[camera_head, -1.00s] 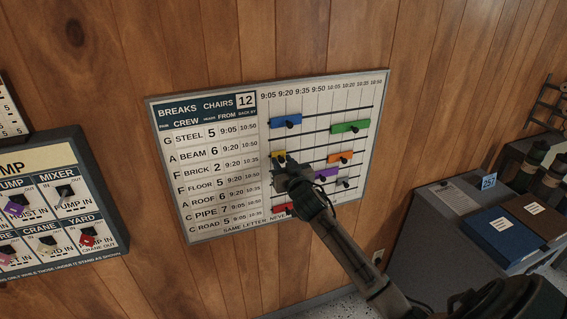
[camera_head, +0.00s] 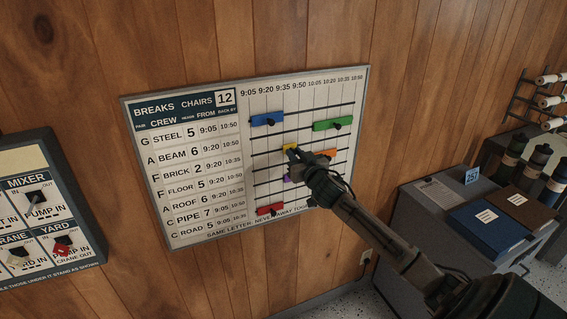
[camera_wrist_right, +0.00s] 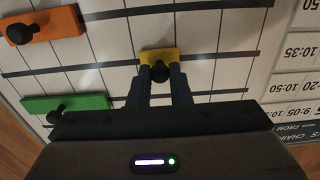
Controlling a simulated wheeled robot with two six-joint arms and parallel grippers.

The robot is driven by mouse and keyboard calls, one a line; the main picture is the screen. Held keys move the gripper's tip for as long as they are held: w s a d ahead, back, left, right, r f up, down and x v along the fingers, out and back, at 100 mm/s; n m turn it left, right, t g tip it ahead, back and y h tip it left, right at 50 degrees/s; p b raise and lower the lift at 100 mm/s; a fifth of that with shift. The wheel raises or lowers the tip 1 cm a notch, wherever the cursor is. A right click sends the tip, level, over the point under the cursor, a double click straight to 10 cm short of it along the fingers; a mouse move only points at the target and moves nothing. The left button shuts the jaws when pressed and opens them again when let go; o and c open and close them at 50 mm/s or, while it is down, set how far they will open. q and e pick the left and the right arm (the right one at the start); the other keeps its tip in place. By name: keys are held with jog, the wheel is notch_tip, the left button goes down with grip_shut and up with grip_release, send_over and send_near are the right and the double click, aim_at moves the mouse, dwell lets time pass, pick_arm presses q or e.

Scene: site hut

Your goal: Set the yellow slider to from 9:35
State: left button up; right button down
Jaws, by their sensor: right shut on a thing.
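My left gripper is out of view.
Blue (camera_head: 260,120), green (camera_head: 328,126), orange (camera_head: 328,153), purple (camera_head: 287,178) and red (camera_head: 268,210) sliders sit on other rails. The orange one is right of the yellow slider. A switch panel (camera_head: 50,273) hangs left; a grey cabinet (camera_head: 425,225) with binders stands right.

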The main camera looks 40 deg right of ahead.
jog(key=shift+d, duration=0.25)
jog(key=c, duration=1.3)
grip_release()
jog(key=shift+c, duration=0.2)
jog(key=shift+s, duration=0.15)
jog(key=b+v, duration=0.4)
jog(key=v, duration=0.6)
jog(key=shift+s, duration=0.35)
